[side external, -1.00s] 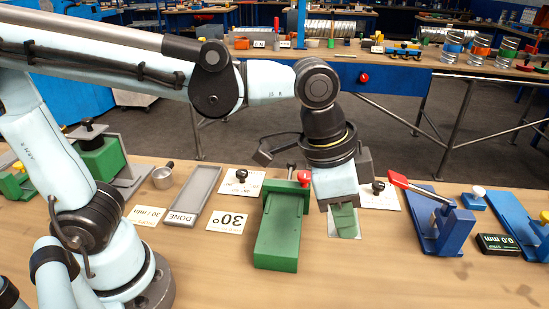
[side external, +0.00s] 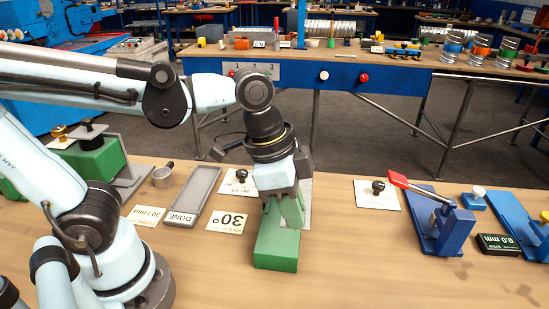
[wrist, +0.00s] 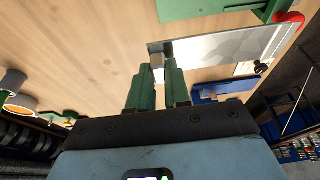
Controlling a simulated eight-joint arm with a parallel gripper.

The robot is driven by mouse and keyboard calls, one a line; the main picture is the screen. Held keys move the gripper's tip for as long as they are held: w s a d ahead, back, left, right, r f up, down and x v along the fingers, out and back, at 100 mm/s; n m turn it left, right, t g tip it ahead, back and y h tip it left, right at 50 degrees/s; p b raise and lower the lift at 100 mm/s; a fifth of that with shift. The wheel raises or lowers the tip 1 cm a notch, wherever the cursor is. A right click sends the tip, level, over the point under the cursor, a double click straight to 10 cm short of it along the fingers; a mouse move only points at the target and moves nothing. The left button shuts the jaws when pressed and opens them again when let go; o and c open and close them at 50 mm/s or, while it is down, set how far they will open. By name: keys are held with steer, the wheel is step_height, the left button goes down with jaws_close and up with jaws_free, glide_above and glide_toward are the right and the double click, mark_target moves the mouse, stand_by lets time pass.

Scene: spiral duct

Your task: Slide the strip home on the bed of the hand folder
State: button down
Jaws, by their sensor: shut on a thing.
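The green bench tool, which looks like the hand folder (side external: 277,248), stands on the bench with its near end showing. My gripper (side external: 288,212) is over its right side and hides its far part. In the wrist view its green body (wrist: 200,9) is at the top edge, with a red knob (wrist: 290,17). The strip (wrist: 220,47) is a shiny pale sheet. My green fingers (wrist: 156,72) are shut on its left end in that view. In the side view only a pale edge of the strip (side external: 306,205) shows. Whether it touches the bed is unclear.
To the right are a white card with a black knob (side external: 377,194) and a blue tool with a red handle (side external: 440,225). Bench between the folder and blue tool is mostly clear.

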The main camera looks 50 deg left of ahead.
mark_target(305, 185)
steer(key=shift+s+a+f, duration=0.3)
steer(key=shift+a+f, duration=0.15)
steer(key=shift+f, duration=0.9)
steer(key=shift+s+a+f, duration=0.35)
steer(key=shift+a+f, duration=0.1)
steer(key=shift+f, duration=0.9)
steer(key=shift+s+a+f, duration=0.3)
steer(key=shift+a+f, duration=0.15)
steer(key=shift+f, duration=0.9)
steer(key=shift+a+f, duration=0.1)
steer(key=shift+f, duration=0.1)
steer(key=shift+w+a+f, duration=0.15)
steer(key=shift+w+a, duration=1.55)
steer(key=shift+w, duration=0.05)
steer(key=shift+w+a, duration=0.15)
steer(key=shift+c, duration=2.2)
jaws_free()
step_height(305, 185, up, 7)
